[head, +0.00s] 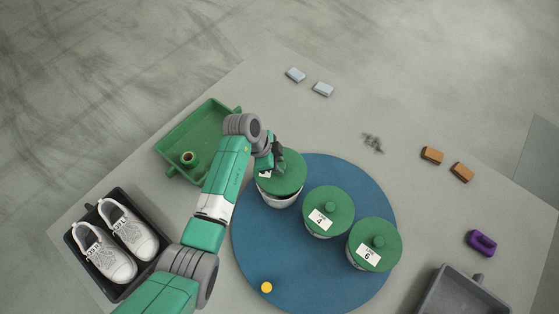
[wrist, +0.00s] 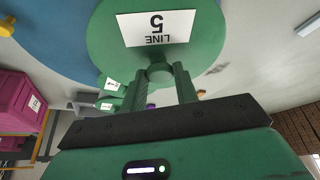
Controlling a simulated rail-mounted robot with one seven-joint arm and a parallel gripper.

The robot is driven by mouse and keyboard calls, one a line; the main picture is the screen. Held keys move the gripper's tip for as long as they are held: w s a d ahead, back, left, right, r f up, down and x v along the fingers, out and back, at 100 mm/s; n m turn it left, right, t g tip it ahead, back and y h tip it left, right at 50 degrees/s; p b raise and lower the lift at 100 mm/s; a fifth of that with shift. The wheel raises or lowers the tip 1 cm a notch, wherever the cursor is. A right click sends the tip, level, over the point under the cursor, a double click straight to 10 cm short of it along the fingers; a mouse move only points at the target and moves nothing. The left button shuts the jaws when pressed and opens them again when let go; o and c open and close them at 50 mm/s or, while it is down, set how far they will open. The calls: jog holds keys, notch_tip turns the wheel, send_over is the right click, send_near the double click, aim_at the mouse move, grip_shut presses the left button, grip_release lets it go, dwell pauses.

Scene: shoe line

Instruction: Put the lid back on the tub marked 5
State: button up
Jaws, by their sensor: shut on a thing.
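The green lid labelled LINE 5 (wrist: 160,28) fills the upper wrist view; in the head view the same lid (head: 285,177) is partly behind my wrist. My gripper (wrist: 160,76) is shut on its knob; it also shows in the head view (head: 276,158). The white tub (head: 283,201) is right under the lid, on the blue round mat (head: 260,240). Its side shows below the lid's near edge. I cannot tell whether the lid touches the rim or hangs just above it. The tub's mouth is hidden.
Lidded tubs 4 (head: 322,209) and 6 (head: 376,241) stand close by on the right. A green tray (head: 187,130) and a black box of shoes (head: 75,250) are left. A grey tray (head: 450,290) is front right.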

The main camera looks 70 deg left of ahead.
notch_tip(320, 180, down, 6)
jog(key=b, duration=0.4)
jog(key=shift+b, duration=0.4)
dwell(0.7)
jog(key=shift+f, duration=0.15)
dwell(1.3)
jog(key=o, duration=1.6)
jog(key=shift+c, duration=0.2)
jog(key=shift+p, duration=0.3)
notch_tip(320, 180, up, 7)
jog(key=p, duration=0.6)
jog(key=shift+a, duration=0.1)
